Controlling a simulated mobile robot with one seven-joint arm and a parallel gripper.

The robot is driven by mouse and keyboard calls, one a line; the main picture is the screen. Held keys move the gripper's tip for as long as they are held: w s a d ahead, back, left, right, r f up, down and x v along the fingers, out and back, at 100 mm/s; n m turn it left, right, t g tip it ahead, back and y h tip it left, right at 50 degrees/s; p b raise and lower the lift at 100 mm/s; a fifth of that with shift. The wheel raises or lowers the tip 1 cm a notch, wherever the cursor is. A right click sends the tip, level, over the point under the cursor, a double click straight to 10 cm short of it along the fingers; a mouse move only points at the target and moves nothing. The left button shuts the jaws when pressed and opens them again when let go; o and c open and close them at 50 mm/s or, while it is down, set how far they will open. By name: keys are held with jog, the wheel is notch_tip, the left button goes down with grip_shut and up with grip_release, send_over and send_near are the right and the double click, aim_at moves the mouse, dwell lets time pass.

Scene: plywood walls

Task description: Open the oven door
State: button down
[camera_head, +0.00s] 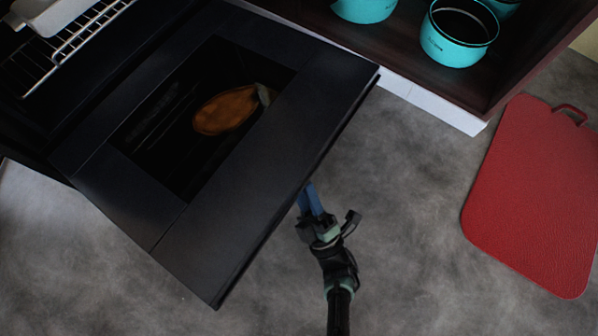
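The black oven door (258,170) is swung down and open, its framed window facing up. An orange-brown shape (226,110) shows in the dark window; I cannot tell if it is a reflection or lies behind the glass. The oven's opening is at the upper left, with a wire rack (70,38) inside. My gripper (309,199) is at the door's outer edge, right of its middle. Its two blue fingers lie close together and their tips reach the edge, partly hidden there. I cannot tell if they touch the door or hold anything. No handle is clearly visible.
A white item (48,14) sits on the rack. Turquoise pots (458,36) stand in a dark open cabinet (510,75) at the upper right. A red cutting board (535,195) lies on the grey floor (420,250) at the right. Floor around my arm is clear.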

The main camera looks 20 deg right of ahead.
jog(key=shift+w+a+y, duration=0.25)
jog(key=shift+w+y, duration=0.05)
jog(key=shift+y, duration=0.2)
jog(key=c, duration=0.7)
grip_release()
jog(key=shift+s+d, duration=0.1)
jog(key=shift+s, duration=0.1)
